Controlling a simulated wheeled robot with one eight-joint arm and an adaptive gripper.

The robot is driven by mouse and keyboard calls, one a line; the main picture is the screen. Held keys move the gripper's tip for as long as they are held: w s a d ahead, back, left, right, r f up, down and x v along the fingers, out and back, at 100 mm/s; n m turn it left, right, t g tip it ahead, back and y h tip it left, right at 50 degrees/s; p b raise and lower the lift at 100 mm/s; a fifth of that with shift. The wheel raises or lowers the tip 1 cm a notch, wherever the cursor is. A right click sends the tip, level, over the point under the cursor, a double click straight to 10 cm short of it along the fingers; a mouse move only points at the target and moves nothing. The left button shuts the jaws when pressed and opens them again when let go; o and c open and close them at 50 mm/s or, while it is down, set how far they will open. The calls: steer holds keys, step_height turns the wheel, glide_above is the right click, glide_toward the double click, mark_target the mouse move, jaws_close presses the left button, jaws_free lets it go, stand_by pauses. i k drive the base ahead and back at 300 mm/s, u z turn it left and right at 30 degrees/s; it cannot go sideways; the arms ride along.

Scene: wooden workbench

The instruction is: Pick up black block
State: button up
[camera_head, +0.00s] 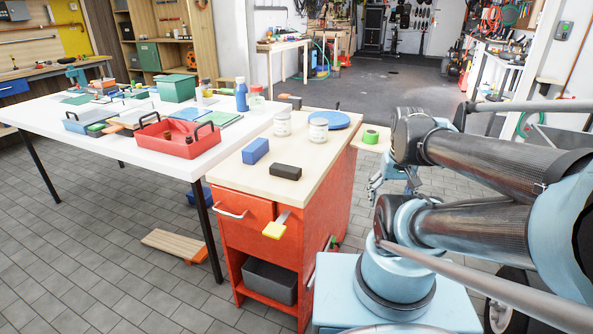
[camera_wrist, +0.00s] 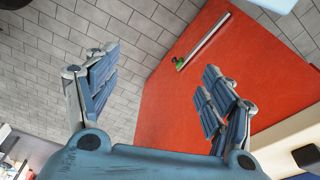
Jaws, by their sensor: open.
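The black block (camera_head: 286,171) lies flat near the front of the light wooden top (camera_head: 240,180) of the red workbench. A blue block (camera_head: 255,150) lies behind it to the left, apart from it. My gripper (camera_head: 376,186) hangs beside the right side of the workbench, to the right of the black block and apart from it. In the wrist view my gripper (camera_wrist: 160,64) has its two blue fingers spread wide with nothing between them. A dark thing (camera_wrist: 306,155) is cut off at that view's right edge; I cannot tell whether it is the black block.
Two white jars (camera_head: 318,131) and a blue disc (camera_head: 337,120) stand farther back on the workbench. A green tape roll (camera_head: 371,137) is at its right side. A white table (camera_head: 90,145) with a red toolbox (camera_head: 178,138) stands left. The red cabinet side (camera_wrist: 200,60) lies beyond my fingers.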

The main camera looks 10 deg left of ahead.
mark_target(282, 169)
steer(key=z, duration=0.25)
steer(key=k, duration=1.05)
steer(key=u, duration=0.3)
